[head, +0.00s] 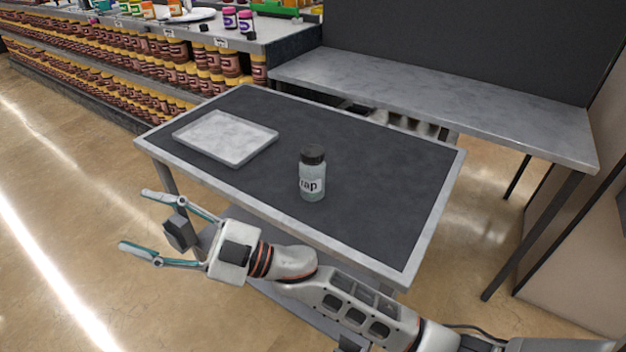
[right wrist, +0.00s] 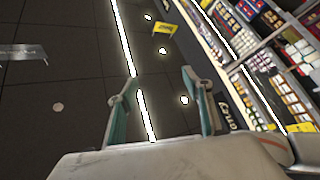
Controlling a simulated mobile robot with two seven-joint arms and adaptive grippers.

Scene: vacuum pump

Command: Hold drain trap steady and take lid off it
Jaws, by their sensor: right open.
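The drain trap (head: 312,183) is a small clear greyish jar with a white label reading "rap". It stands upright on the dark top of a small table (head: 375,165). Its black lid (head: 312,155) sits on top of it. My right gripper (head: 134,219) is open and empty, off the table's front left side, well apart from the jar. In the right wrist view its two fingers (right wrist: 160,105) are spread with nothing between them. My left gripper is not in view.
A grey tray (head: 226,138) lies on the table left of the jar. A longer grey table (head: 440,105) stands behind. Shelves of jars (head: 170,75) stand at the back left. The tabletop right of the jar is clear.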

